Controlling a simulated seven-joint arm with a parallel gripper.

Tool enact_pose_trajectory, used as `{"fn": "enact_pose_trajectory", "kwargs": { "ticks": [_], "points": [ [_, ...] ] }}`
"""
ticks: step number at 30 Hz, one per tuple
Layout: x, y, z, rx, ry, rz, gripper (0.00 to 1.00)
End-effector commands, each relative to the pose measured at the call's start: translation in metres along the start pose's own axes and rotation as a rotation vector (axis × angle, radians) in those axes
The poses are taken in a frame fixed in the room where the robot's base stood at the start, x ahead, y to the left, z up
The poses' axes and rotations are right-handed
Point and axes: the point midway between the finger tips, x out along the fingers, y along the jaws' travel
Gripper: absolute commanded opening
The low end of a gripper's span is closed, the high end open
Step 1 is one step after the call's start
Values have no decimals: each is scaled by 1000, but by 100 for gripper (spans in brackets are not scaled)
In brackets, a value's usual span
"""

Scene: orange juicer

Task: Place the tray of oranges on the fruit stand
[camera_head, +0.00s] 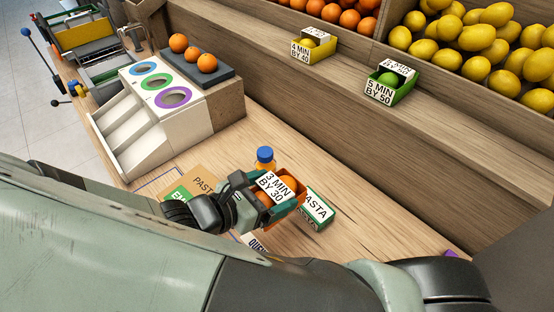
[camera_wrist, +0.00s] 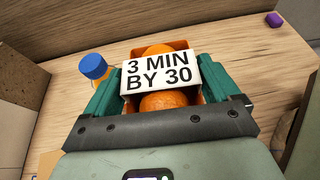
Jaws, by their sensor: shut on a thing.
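The tray of oranges is an orange box (camera_head: 301,186) with a white label reading "3 MIN BY 30" and oranges in it. In the wrist view the tray (camera_wrist: 191,88) sits between the green fingers, with an orange (camera_wrist: 163,102) below the label and another above it. My gripper (camera_head: 274,192) is shut on the tray over the lower wooden counter. I cannot tell whether the tray touches the counter. On the ledge behind stand a yellow box (camera_head: 312,50) labelled "4 MIN BY 40" and a green box (camera_head: 392,86) labelled "5 MIN BY 50".
A bottle with a blue cap (camera_head: 265,153) stands close behind my gripper. A green-and-white pasta box (camera_head: 318,208) is just right of the tray. A white sorter with ringed holes (camera_head: 150,98) and a dark plate (camera_head: 197,68) with oranges stand at left. Lemons (camera_head: 480,38) fill a bin behind.

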Motion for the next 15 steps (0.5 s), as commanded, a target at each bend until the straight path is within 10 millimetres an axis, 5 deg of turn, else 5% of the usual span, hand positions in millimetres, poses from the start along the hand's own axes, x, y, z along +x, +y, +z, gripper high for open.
{"fn": "enact_pose_trajectory", "kwargs": {
  "ticks": [15],
  "points": [
    [17,-13,-71,-17,-1,40,51]
  ]
}}
